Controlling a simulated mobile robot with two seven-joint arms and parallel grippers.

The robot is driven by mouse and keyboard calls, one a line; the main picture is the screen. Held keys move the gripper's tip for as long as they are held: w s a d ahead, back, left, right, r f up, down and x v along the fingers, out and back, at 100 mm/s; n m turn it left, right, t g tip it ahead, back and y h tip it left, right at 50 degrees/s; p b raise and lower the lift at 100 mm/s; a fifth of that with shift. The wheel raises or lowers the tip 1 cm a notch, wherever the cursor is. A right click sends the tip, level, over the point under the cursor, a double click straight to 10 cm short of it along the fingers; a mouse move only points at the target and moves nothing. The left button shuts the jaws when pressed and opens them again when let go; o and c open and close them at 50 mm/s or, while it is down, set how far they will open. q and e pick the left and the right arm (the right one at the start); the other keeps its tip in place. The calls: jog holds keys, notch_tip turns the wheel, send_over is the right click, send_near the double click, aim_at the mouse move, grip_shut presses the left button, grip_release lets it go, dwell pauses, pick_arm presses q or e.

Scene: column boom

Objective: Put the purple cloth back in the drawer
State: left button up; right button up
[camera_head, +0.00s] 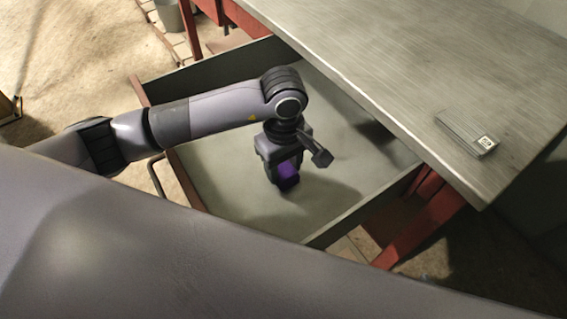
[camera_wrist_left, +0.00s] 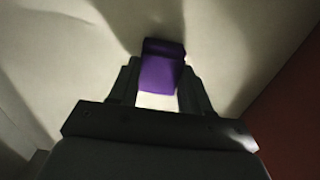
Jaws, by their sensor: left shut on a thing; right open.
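The purple cloth (camera_head: 288,173) is small and dark purple, and it is inside the open drawer (camera_head: 218,187) in the head view. My left gripper (camera_head: 287,180) points down into the drawer and is shut on the cloth. The left wrist view shows the cloth (camera_wrist_left: 161,72) between the two fingers of my left gripper (camera_wrist_left: 158,85), over the pale drawer bottom. I cannot tell whether the cloth touches the bottom. The gripper hides part of the cloth in the head view. My right gripper is not in view.
The drawer is pulled out from under a grey worktop (camera_head: 420,80) with red legs. A small grey box (camera_head: 467,132) lies on the worktop near its edge. The drawer bottom around my gripper is clear. A grey bucket (camera_head: 170,14) stands on the floor behind.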

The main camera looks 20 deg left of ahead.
aim_at(283, 170)
pick_arm(q)
jog(key=o, duration=0.9)
jog(key=shift+o, duration=0.2)
jog(key=shift+r+p, duration=0.25)
jog(key=shift+p, duration=0.2)
notch_tip(283, 170, up, 12)
jog(key=shift+f, duration=0.1)
